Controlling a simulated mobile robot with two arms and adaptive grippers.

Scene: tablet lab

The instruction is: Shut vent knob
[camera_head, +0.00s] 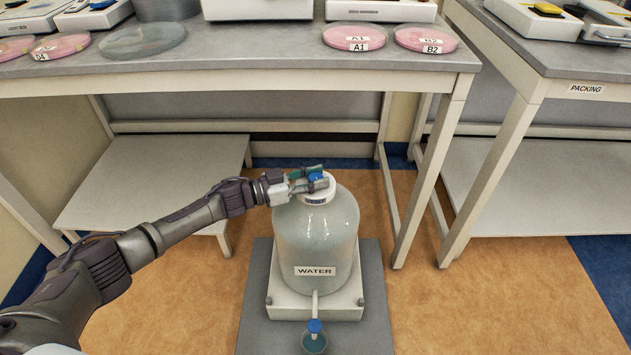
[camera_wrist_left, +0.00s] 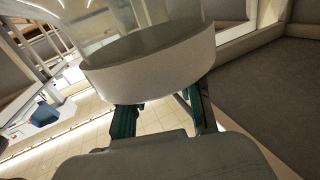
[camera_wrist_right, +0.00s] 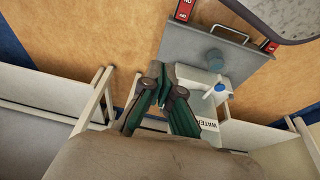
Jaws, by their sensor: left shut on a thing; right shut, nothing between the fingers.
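A clear carboy (camera_head: 316,240) labelled WATER stands upright with a white cap (camera_head: 319,193). A blue vent knob (camera_head: 315,177) sits on the cap. My left gripper (camera_head: 308,178) reaches in from the left, and its teal fingers are closed around the knob. In the left wrist view the white cap (camera_wrist_left: 150,72) fills the upper middle, with my fingers (camera_wrist_left: 163,112) below it; the knob is hidden there. My right gripper (camera_wrist_right: 160,85) shows only in its own wrist view, shut and empty, apart from the carboy (camera_wrist_right: 198,98).
A blue tap (camera_head: 315,326) is above a small cup (camera_head: 314,344). A bench (camera_head: 250,62) with pink dishes (camera_head: 354,37) is behind. Open floor (camera_head: 490,300) lies to the right.

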